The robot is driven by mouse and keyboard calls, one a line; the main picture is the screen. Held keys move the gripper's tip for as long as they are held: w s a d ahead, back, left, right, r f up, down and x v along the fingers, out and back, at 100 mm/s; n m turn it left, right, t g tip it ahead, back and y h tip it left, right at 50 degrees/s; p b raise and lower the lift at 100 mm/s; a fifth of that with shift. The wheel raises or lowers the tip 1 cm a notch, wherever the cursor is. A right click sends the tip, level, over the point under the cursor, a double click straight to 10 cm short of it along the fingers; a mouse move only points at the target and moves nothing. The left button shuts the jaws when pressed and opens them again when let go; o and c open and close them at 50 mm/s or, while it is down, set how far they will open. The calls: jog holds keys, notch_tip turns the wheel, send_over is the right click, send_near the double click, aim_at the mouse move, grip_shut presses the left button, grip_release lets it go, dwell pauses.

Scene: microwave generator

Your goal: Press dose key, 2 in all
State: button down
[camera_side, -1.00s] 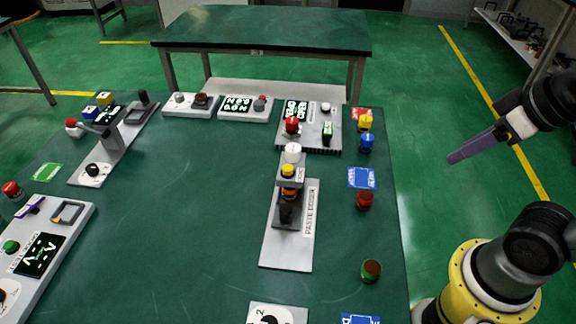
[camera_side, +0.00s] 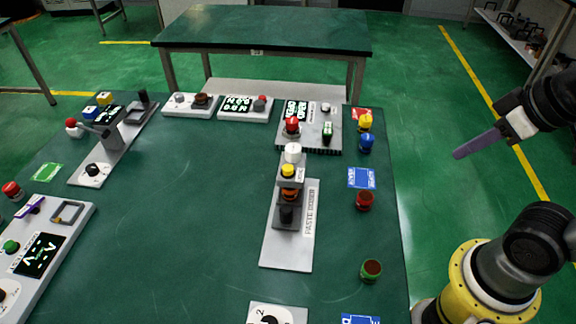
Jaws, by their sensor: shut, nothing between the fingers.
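The paste doser (camera_side: 308,228) stands in the middle of the green table, a grey plate with lettering along its right side. On its upright are a white round cap (camera_side: 292,152), a yellow button (camera_side: 288,171), an orange part (camera_side: 289,194) and a dark part (camera_side: 287,215) below. I cannot read which one is marked as the dose key. My gripper (camera_side: 459,154) is shut and empty, its purple fingers pointing left, in the air at the right, clear of the doser and the table's right edge.
A panel with a red button (camera_side: 292,125) stands behind the doser. Yellow (camera_side: 365,122), blue (camera_side: 367,142) and red (camera_side: 364,201) pots and a brown-topped green pot (camera_side: 371,270) line the right edge. Other devices stand left. The table (camera_side: 180,220) is clear left of the doser.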

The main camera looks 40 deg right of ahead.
dwell(0.9)
jog(key=w+d+r+t+h, duration=0.2)
jog(key=w+d+r, duration=0.3)
jog(key=w, duration=0.4)
jog(key=n+t+y, duration=0.2)
jog(key=n, duration=0.6)
send_over(292, 170)
notch_tip(292, 170, down, 9)
jog(key=shift+f, duration=0.1)
jog(key=shift+f, duration=4.3)
